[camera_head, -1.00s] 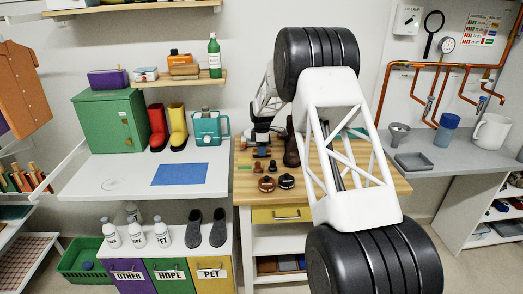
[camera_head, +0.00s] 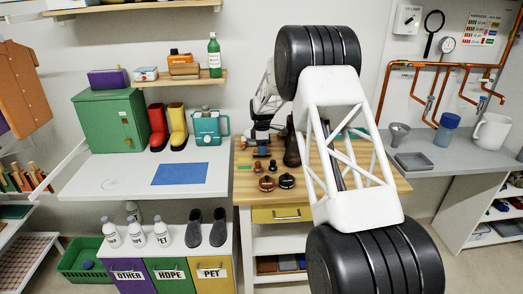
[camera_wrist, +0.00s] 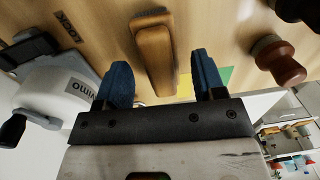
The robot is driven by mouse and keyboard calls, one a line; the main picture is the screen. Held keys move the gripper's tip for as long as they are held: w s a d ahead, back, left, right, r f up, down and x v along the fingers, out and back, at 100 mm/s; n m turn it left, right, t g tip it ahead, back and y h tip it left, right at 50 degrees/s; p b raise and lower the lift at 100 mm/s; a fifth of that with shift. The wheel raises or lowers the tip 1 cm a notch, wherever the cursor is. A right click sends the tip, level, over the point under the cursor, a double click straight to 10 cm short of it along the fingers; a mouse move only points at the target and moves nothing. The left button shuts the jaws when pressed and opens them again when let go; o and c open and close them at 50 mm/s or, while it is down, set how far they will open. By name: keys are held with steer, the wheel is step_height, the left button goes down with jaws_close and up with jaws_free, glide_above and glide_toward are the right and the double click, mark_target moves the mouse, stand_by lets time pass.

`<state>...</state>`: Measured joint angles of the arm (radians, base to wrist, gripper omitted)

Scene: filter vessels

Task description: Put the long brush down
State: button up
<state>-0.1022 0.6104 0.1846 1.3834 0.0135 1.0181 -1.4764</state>
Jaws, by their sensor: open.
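A long brush (camera_wrist: 152,52) with an orange-brown wooden back lies on the light wooden worktop, seen in the wrist view. My gripper (camera_wrist: 159,62) is open, with its two blue fingers apart. In the picture the near end of the brush shows between the fingers, with a gap on each side. Its far end points away from my palm. I cannot tell how high the fingertips are above the worktop. In the head view the gripper end of my arm is small and dark over the back left of the wooden bench (camera_head: 350,188), and the brush is hard to make out there.
In the wrist view a grey-white machine (camera_wrist: 65,95) stands close on the left, and a brown wooden-handled tool (camera_wrist: 278,60) stands on the right. A yellow and green patch (camera_wrist: 210,78) lies behind the right finger. Small round tools (camera_head: 287,181) stand nearer on the bench.

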step_height(320, 180, up, 11)
steer(key=shift+w, duration=0.35)
steer(key=shift+r, duration=0.1)
stand_by(0.6)
steer(key=s+d+r+m+t, duration=0.1)
steer(key=s+d+r+m, duration=0.15)
steer(key=s+r, duration=0.6)
steer(key=s+d+r+m, duration=0.2)
steer(key=s+r+m, duration=0.15)
steer(key=s, duration=0.95)
steer(key=s+d+r+m+t, duration=0.1)
steer(key=s+d+r+m, duration=0.2)
steer(key=s+r, duration=0.55)
steer(key=s+d+f+m, duration=0.1)
steer(key=s+f+m, duration=0.2)
steer(key=s, duration=1)
steer(key=s+d+f+m, duration=0.1)
steer(key=s+f+m, duration=0.1)
steer(key=s, duration=1.2)
steer(key=s+d+f+m+t, duration=0.1)
steer(key=s+f+m, duration=0.2)
steer(key=s, duration=1)
steer(key=shift+s+d+f+m, duration=0.15)
steer(key=shift+s+f+m, duration=0.2)
steer(key=shift+m, duration=0.25)
